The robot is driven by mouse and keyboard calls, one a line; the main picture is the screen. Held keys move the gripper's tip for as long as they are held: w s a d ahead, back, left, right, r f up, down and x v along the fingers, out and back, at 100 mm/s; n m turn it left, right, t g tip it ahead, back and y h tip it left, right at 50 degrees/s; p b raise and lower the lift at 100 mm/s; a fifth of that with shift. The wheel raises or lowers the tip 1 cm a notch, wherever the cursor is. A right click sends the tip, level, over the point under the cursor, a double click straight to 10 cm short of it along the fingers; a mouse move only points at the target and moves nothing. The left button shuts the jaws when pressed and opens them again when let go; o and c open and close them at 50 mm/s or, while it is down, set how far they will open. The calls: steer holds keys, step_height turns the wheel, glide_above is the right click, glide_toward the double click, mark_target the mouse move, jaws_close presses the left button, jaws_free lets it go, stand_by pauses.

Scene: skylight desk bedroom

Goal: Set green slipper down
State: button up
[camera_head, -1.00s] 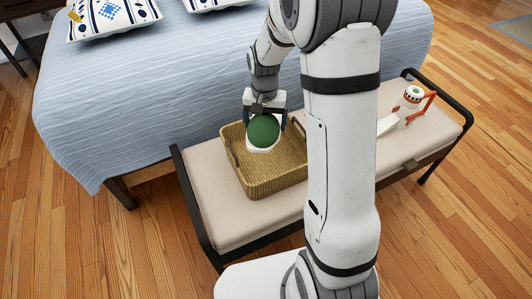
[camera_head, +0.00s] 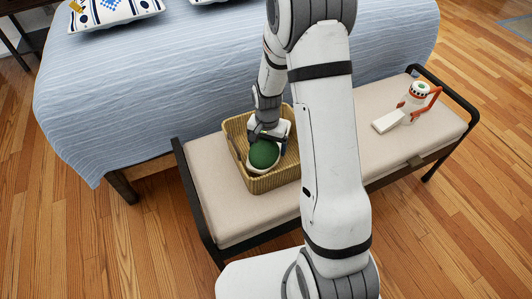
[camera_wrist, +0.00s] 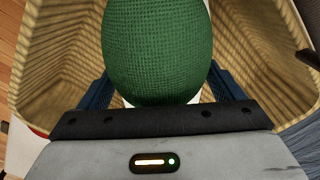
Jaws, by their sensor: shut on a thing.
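The green slipper (camera_head: 264,155) has a green woven top and a white sole. It is inside the wicker basket (camera_head: 272,184), which stands on the bench. My gripper (camera_head: 264,134) reaches down into the basket and is shut on the slipper. In the wrist view the slipper (camera_wrist: 155,50) fills the upper middle, between the blue fingers (camera_wrist: 98,92) on either side. The basket's walls (camera_wrist: 60,55) surround it. Whether the sole touches the basket floor is hidden.
The cushioned bench (camera_head: 218,204) has a dark frame. A white and orange object (camera_head: 412,104) stands at its right, with a white block (camera_head: 386,121) beside it. The bed (camera_head: 110,90) is behind. Wooden floor (camera_head: 450,230) is clear at the front right.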

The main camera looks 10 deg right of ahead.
steer(key=shift+f+b, duration=0.4)
steer(key=shift+f, duration=1.35)
steer(key=shift+f, duration=0.15)
steer(key=o, duration=0.8)
steer(key=shift+o, duration=0.2)
